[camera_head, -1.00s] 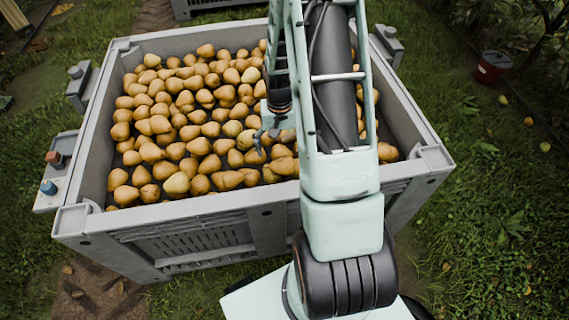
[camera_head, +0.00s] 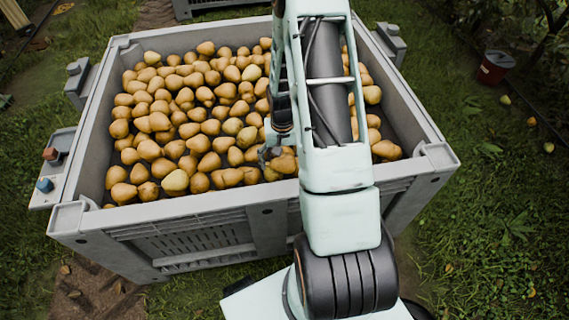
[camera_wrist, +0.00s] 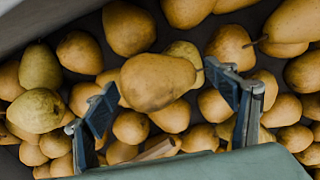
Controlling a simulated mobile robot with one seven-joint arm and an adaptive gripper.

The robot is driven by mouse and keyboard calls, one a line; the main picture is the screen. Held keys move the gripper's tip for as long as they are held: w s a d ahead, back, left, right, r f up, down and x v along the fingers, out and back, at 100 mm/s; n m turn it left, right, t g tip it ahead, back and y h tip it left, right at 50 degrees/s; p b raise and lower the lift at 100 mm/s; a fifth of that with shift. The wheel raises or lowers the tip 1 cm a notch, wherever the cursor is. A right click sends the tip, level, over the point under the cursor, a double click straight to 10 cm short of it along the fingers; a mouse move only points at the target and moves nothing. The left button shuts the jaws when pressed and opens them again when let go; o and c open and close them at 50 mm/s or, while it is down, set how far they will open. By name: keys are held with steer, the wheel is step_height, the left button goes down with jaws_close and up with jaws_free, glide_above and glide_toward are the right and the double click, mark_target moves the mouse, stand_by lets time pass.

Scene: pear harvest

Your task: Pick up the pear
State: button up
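In the wrist view, a large yellow-brown pear (camera_wrist: 157,82) lies on the pile between and just beyond my fingertips. My gripper (camera_wrist: 160,84) is open, one finger on each side of this pear. No contact between fingers and pear can be made out. In the head view, my gripper (camera_head: 267,153) is low over the front right part of the pears, partly hidden by my arm. Many other pears (camera_head: 175,182) fill the grey crate (camera_head: 185,208).
The crate wall shows close by at the upper left of the wrist view. Neighbouring pears lie tightly around the central one. In the head view, a red bucket (camera_head: 495,67) stands on the grass at the right, with a few loose fruits near it.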

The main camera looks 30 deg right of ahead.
steer(key=c, duration=1.3)
steer(key=shift+r, duration=0.1)
